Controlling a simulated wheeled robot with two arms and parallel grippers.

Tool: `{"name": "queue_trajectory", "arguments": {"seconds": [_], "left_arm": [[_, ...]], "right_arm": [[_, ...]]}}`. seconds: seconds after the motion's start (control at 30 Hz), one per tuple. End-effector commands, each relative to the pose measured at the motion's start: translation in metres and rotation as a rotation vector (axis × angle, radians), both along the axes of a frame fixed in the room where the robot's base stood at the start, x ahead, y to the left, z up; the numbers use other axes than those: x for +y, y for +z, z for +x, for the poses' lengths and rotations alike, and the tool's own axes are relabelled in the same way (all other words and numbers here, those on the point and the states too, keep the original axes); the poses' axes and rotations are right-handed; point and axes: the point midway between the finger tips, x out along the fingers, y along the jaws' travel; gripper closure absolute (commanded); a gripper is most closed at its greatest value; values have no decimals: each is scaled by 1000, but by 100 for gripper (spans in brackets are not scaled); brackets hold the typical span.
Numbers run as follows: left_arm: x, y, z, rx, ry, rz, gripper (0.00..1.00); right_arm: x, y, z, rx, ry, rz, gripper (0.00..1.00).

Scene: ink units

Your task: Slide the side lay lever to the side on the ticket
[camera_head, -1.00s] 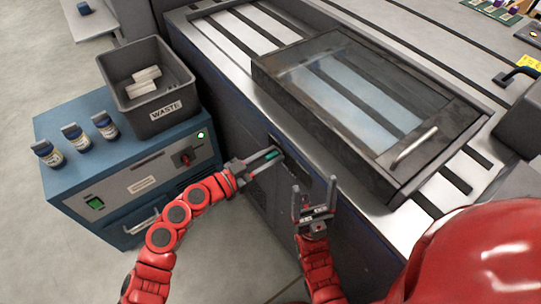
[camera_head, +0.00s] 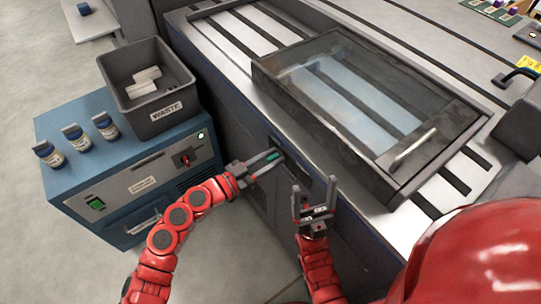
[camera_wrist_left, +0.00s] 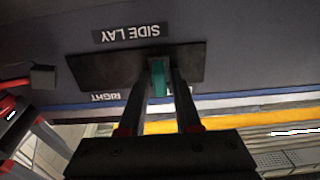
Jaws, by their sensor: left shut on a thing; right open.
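The green side lay lever (camera_wrist_left: 158,78) stands in a dark plate (camera_wrist_left: 95,70) on the machine's side, under an upside-down "SIDE LAY" label (camera_wrist_left: 130,33) in the left wrist view. The lever is right of the plate's middle there, away from the "RIGHT" marking (camera_wrist_left: 105,97); any marking at the other end is mostly hidden by a finger. My left gripper (camera_head: 272,157) is shut on the lever, which also shows green in the head view (camera_head: 272,155). My right gripper (camera_head: 315,186) is open and empty beside the machine's side. I cannot make out a ticket.
A glass-topped cover with a handle (camera_head: 413,150) lies on the machine top. A blue cabinet (camera_head: 120,185) at left bears a grey waste bin (camera_head: 125,85) and several small bottles (camera_head: 75,135). My right gripper is close to the left one.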

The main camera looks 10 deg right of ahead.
Motion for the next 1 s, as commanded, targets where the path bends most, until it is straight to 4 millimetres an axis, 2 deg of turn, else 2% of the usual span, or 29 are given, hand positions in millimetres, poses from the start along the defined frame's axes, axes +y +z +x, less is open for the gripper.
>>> {"name": "queue_trajectory", "arguments": {"seconds": [0.03, 0.1, 0.3, 0.43, 0.7, 0.73, 0.8, 1.0], "left_arm": [[-4, 5, -9, 7, -6, 1, 100], [-9, 8, -21, 7, -7, 1, 100], [-23, 6, -55, 5, -8, 1, 100], [-27, 2, -65, 3, -7, 3, 100], [-28, 0, -67, 3, -10, 2, 100], [-28, 0, -67, 3, -10, 2, 66], [-28, 0, -67, 3, -10, 2, 54], [-27, 0, -66, 2, -7, 2, 52]], "right_arm": [[0, 14, 0, 0, 0, 0, 24], [0, 28, 0, -1, 0, 0, 24], [0, 56, 0, 0, 0, 0, 24], [0, 59, 0, 0, 0, 0, 24], [0, 57, 0, 0, 0, 0, 24], [0, 57, 0, 0, 0, 0, 24], [0, 57, 0, 0, 0, 0, 24], [0, 57, 0, 0, 0, 0, 24]]}}
